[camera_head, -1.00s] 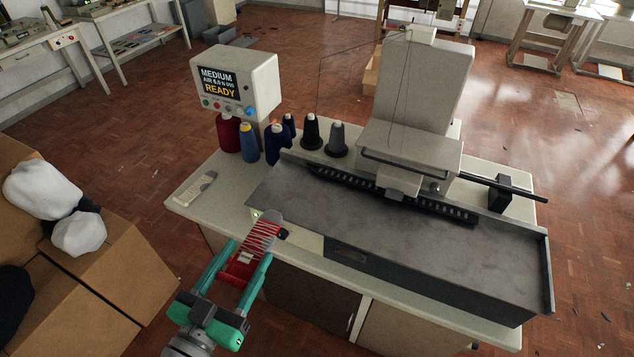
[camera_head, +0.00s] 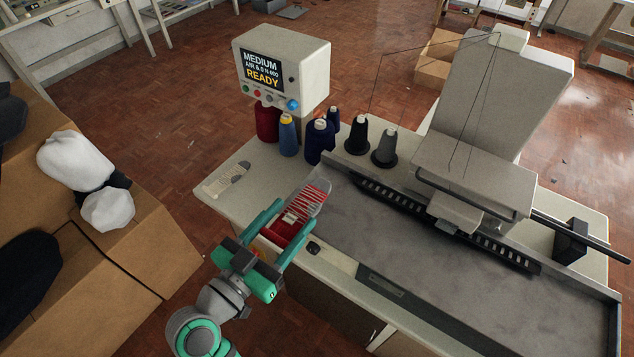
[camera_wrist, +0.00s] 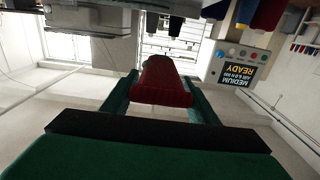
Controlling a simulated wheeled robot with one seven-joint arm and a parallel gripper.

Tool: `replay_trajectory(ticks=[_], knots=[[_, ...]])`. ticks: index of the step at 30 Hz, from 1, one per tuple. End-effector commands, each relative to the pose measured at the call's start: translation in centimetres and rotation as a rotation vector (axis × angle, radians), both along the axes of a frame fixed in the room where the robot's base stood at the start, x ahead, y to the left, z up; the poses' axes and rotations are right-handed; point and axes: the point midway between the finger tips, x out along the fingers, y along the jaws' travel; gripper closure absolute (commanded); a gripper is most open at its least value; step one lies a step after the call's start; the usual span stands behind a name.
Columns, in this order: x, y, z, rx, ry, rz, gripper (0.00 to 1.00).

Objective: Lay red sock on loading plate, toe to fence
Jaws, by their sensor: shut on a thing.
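The red sock (camera_head: 290,228) has a grey toe part and light stripes. My gripper (camera_head: 285,225) is shut on it, with one green finger on each side. The sock is held above the near left part of the station, its grey end pointing away from my arm. In the wrist view the dark red sock (camera_wrist: 166,85) sits between the fingers. The grey loading plate (camera_head: 400,245) lies to the right of the sock. A raised strip along its far edge, which looks like the fence (camera_head: 345,163), runs below the machine head. I cannot tell whether the sock touches anything below.
A control box (camera_head: 282,68) reading READY and several thread cones (camera_head: 320,140) stand behind the sock. The machine head (camera_head: 470,170) overhangs the plate's far side. A cardboard box (camera_head: 130,250) with white and dark items is at left. The plate's surface is bare.

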Motion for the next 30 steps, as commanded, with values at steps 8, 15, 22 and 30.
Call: replay_trajectory(ticks=[8, 15, 22, 30], knots=[[4.2, -1.2, -1.9, -0.002, 0.001, 0.001, 0.67], [8.9, -2.7, -4.3, -0.002, 0.003, 0.005, 0.67], [11.6, -3.9, -8.1, -0.001, 0.003, 0.0, 0.67], [13.0, -4.3, -9.8, -0.001, 0.002, 0.0, 0.67]])
